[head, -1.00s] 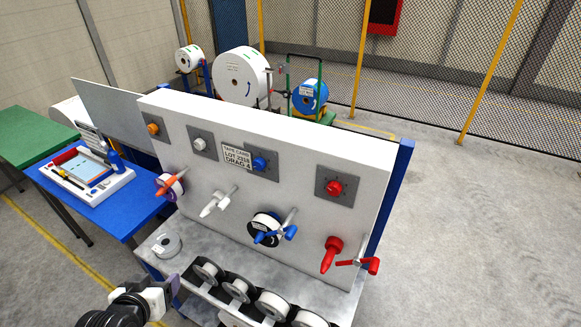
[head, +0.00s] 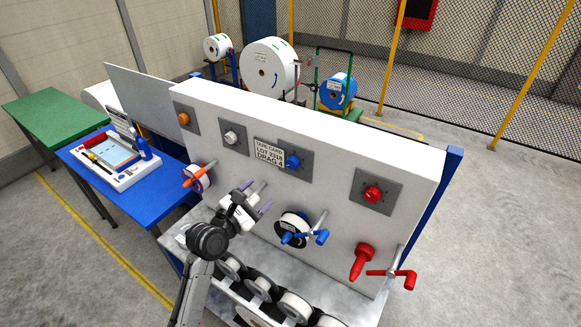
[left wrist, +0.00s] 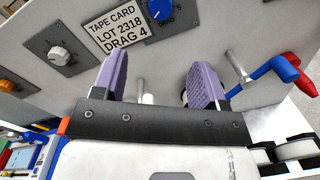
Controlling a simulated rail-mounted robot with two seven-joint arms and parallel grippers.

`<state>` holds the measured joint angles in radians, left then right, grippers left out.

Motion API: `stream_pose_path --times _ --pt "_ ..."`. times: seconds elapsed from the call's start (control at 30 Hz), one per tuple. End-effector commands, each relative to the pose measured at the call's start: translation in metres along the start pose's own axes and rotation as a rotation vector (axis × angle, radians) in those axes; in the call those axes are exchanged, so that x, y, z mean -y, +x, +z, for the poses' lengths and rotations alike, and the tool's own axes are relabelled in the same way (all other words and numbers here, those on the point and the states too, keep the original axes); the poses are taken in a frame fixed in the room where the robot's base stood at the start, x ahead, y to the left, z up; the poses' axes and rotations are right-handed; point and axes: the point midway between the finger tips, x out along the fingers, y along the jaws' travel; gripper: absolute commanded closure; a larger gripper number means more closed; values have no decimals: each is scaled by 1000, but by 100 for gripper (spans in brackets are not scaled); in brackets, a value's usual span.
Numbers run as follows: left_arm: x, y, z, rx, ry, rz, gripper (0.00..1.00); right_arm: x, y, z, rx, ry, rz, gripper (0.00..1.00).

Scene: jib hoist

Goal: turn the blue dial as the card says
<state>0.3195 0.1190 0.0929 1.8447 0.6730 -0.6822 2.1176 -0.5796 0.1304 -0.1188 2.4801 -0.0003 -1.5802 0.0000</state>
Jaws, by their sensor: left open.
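The blue dial (head: 292,161) sits on a grey plate on the white panel (head: 330,135), right of the tape card (head: 269,151). It also shows at the top of the left wrist view (left wrist: 160,10), partly cut off. The card reads "TAPE CARD LOT 2318 DRAG 4" in the left wrist view (left wrist: 115,27). My left gripper (head: 252,198) is in front of the panel, below and left of the blue dial, apart from it. Its purple fingers (left wrist: 160,82) are spread with nothing gripped between them. My right gripper is not in view.
Orange (head: 184,118), white (head: 231,137) and red (head: 373,194) dials share the panel. Below them stick out a blue crank (head: 318,237), a red crank (head: 395,275) and an orange handle (head: 199,176). White rolls (head: 262,289) lie along the bench front.

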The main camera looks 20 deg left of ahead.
Motion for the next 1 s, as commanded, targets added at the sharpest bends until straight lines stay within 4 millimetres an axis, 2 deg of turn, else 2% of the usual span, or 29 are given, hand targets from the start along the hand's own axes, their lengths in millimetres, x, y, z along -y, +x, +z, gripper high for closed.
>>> stream_pose_path --times 0.27,0.7,1.0 --pt "0 10 1 -1 -107 -2 34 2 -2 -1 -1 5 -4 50" --pt "-1 87 1 -2 -105 -1 34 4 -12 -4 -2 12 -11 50" --pt "0 124 0 -1 -104 -2 34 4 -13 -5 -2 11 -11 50"
